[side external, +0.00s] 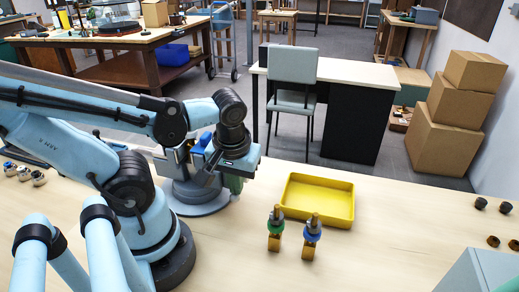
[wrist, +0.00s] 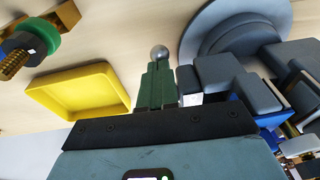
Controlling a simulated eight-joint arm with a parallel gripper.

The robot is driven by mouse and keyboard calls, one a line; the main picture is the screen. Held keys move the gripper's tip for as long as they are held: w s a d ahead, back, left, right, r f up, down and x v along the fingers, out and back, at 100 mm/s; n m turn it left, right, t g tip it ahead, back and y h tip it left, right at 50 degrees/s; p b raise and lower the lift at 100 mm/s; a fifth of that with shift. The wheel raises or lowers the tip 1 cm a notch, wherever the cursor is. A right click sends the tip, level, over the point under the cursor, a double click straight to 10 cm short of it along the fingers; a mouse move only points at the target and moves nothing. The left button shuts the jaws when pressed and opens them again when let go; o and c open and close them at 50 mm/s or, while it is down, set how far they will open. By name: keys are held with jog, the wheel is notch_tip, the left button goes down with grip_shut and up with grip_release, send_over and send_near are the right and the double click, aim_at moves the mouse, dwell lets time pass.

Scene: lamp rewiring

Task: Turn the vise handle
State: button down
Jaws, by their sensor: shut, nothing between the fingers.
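The grey vise (side external: 205,207) stands on the bench, partly hidden behind my arm, with its round base showing. In the wrist view the vise (wrist: 220,74) is at the upper right, with blue parts beside its grey body. My gripper (wrist: 158,68) has its green fingers together and empty. A silver ball (wrist: 159,52), which looks like the vise handle's end knob, shows right at the fingertips; I cannot tell whether they touch. The rest of the handle is hidden. In the side view my gripper (side external: 235,185) points down at the vise's right side.
A yellow tray (side external: 347,210) lies right of the vise. Two brass pieces, one with a green ring (side external: 275,226) and one with a blue ring (side external: 312,236), stand in front of it. Small dark parts (side external: 493,241) lie at the far right. The bench between is clear.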

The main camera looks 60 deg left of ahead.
aim_at(236, 197)
jog(key=shift+d+f, duration=0.1)
jog(key=shift+f, duration=0.05)
jog(key=shift+s+f+t+y, duration=0.1)
jog(key=shift+t+y, duration=0.2)
jog(key=shift+s+d+f, duration=0.1)
jog(key=shift+f, duration=0.55)
jog(key=shift+s+d+f, duration=0.1)
jog(key=shift+f, duration=0.55)
jog(key=shift+x, duration=0.9)
jog(key=shift+w+a+f, duration=0.15)
jog(key=shift+w+f, duration=0.1)
jog(key=shift+f, duration=0.45)
jog(key=shift+f, duration=0.1)
